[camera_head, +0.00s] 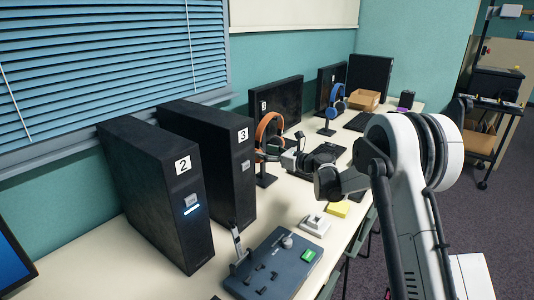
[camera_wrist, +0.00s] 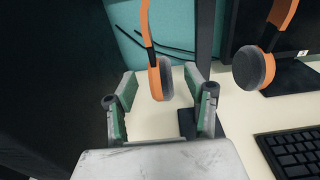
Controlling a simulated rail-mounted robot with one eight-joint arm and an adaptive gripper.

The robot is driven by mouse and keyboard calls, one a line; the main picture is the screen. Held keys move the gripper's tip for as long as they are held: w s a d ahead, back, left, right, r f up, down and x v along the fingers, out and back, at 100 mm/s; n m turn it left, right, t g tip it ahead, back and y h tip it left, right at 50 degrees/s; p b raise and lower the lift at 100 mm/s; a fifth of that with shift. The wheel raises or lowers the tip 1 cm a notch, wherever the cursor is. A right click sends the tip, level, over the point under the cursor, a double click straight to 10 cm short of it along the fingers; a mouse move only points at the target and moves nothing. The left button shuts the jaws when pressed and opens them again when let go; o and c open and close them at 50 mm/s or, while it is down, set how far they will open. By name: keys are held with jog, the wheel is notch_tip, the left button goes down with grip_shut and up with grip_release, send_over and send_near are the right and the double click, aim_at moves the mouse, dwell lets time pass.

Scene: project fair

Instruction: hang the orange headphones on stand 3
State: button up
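The orange headphones (camera_head: 266,127) are at the dark headphone stand (camera_head: 265,180), right of the black tower marked 3. In the wrist view their near ear cup (camera_wrist: 160,80) hangs between my gripper's fingers, and the other cup (camera_wrist: 255,67) hangs to the right. The stand's pole (camera_wrist: 204,35) rises between the two cups. My gripper (camera_wrist: 160,73) is open, its two fingers spread on either side of the near cup with gaps visible. In the head view my gripper (camera_head: 274,153) is beside the headphones. I cannot read a number on any headphone stand.
Black towers marked 2 (camera_head: 160,195) and 3 (camera_head: 215,155) stand at left. Blue headphones (camera_head: 336,100) hang on a stand farther back. A monitor (camera_head: 277,100) is behind, a keyboard (camera_wrist: 292,150) right. A grey board (camera_head: 270,268), white device (camera_head: 314,224) and yellow block (camera_head: 338,208) lie in front.

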jog(key=f+v, duration=0.1)
jog(key=v, duration=1.1)
jog(key=s+d+r+n+g+h, duration=0.1)
jog(key=s+d+r+n+h, duration=0.1)
jog(key=s+r+n, duration=0.35)
jog(key=s+d+r+n+h+p, duration=0.1)
jog(key=s+r+n+h, duration=0.15)
jog(key=s, duration=0.65)
jog(key=s+d+r+n+g+h, duration=0.1)
jog(key=s+d+r+n+h, duration=0.2)
jog(key=s, duration=0.4)
jog(key=s+d+f+n+h, duration=0.1)
jog(key=s+d+n+h, duration=0.2)
jog(key=s, duration=1)
jog(key=s+d+f+n+h, duration=0.2)
jog(key=s+d+n+h, duration=0.2)
jog(key=s+d+n, duration=0.4)
jog(key=s+n+p, duration=0.1)
jog(key=s+n, duration=0.1)
jog(key=s, duration=0.4)
jog(key=shift+f, duration=0.2)
jog(key=shift+d, duration=0.1)
